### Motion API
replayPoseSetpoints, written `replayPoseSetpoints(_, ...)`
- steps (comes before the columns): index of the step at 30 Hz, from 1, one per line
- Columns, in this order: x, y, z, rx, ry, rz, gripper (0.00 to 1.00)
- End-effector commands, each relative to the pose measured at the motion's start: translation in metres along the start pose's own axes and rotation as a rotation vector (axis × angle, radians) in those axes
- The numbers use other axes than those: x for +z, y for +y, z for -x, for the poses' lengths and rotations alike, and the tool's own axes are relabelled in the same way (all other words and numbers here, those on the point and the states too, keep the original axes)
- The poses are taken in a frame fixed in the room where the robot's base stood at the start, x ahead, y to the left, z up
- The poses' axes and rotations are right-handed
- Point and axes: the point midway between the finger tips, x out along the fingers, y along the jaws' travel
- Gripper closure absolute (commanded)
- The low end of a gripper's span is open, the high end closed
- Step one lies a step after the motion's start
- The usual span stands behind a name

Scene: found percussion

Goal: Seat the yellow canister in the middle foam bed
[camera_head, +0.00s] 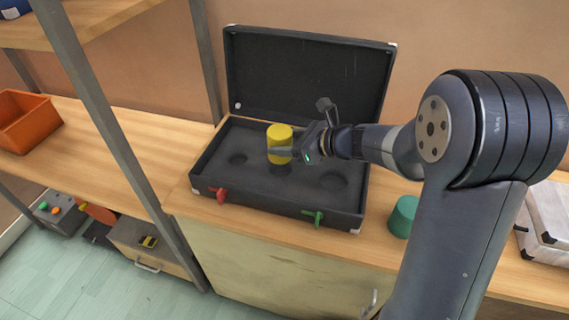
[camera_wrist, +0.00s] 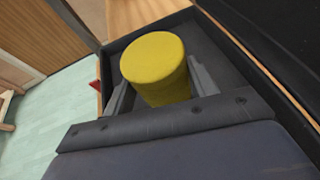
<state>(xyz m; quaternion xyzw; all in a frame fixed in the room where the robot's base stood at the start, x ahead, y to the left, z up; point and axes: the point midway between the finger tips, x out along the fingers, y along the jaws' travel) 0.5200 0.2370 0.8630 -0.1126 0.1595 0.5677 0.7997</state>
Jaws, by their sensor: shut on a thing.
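The yellow canister (camera_head: 280,139) is upright over the middle of the open black case (camera_head: 237,190), between a round foam bed (camera_head: 238,159) on the left and another (camera_head: 334,181) on the right. My gripper (camera_head: 281,153) reaches in from the right and is shut on the canister.
The case lid (camera_head: 305,85) stands open at the back. A red latch (camera_head: 218,194) and a green latch (camera_head: 312,216) are on the front. A green canister (camera_head: 403,216) stands on the wooden counter to the right. An orange bin (camera_head: 25,122) is at far left.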

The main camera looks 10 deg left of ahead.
Motion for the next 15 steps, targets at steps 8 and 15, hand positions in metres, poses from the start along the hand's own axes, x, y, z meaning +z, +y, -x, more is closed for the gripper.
replayPoseSetpoints(8, -0.031, 0.000, -0.013, 0.000, 0.000, -0.001, 0.75)
replayPoseSetpoints(15, -0.061, 0.000, -0.025, 0.001, 0.002, -0.003, 0.75)
